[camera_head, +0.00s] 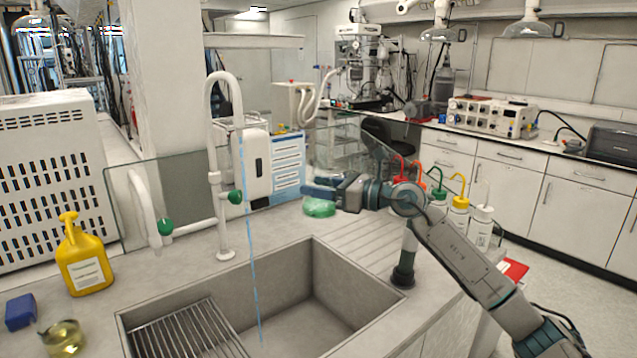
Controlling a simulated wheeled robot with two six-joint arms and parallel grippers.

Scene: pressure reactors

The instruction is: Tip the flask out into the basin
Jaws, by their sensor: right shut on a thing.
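My right gripper (322,190) reaches in from the right, over the counter behind the basin's far right corner. It is shut on what looks like a small glass flask with green contents (319,208). Its green lower part shows just below the fingers; its neck is hidden by them. I cannot tell whether it touches the counter behind. The grey basin (290,262) is sunk in the counter at the lower middle, in front of and below the gripper. My left gripper is not in view.
A white tap (222,150) stands behind the basin, with a thin blue stream falling into it. A metal rack (190,330) lies in the basin's left part. A yellow bottle (82,262), blue block (20,312) and small glass of yellow liquid (62,338) stand left. Wash bottles (459,212) stand right.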

